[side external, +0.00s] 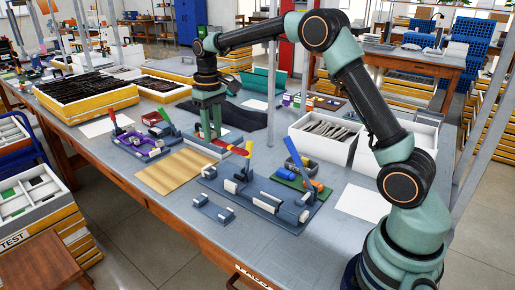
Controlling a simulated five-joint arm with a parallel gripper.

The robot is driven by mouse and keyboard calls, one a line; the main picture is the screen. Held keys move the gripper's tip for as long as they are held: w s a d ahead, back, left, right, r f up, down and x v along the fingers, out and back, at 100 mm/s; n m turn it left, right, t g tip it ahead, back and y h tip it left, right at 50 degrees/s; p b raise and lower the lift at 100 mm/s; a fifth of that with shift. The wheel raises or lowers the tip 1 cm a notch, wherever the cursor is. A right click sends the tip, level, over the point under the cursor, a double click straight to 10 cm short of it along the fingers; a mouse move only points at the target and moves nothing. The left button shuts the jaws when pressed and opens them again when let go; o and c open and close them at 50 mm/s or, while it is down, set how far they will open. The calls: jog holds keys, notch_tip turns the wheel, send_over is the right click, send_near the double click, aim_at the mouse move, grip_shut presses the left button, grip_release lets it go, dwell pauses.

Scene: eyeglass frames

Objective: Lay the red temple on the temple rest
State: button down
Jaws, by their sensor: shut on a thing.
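My gripper (211,136) points down over the middle of the table, behind the wooden board. It is shut on the red temple (222,143), a thin red strip at its fingertips. The strip looks level, running towards the lower right, with yellow beside its right end. Whether it touches anything below is too small to tell. A small blue-grey stand (212,211) with two white blocks is at the front of the table and looks like the temple rest. It is empty, and my gripper is behind it, apart from it.
Another levered fixture (140,150) is at the left. The wooden board (174,171) lies between them. White bins (326,140) stand at the right. The table front is clear.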

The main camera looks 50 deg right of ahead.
jog(key=s+a+f, duration=0.3)
jog(key=a+f, duration=0.3)
jog(key=f, duration=0.1)
jog(key=shift+s+a, duration=0.3)
jog(key=shift+s, duration=0.1)
jog(key=shift+f, duration=3.3)
jog(key=shift+f, duration=1.05)
dwell(1.5)
jog(key=c, duration=0.5)
grip_release()
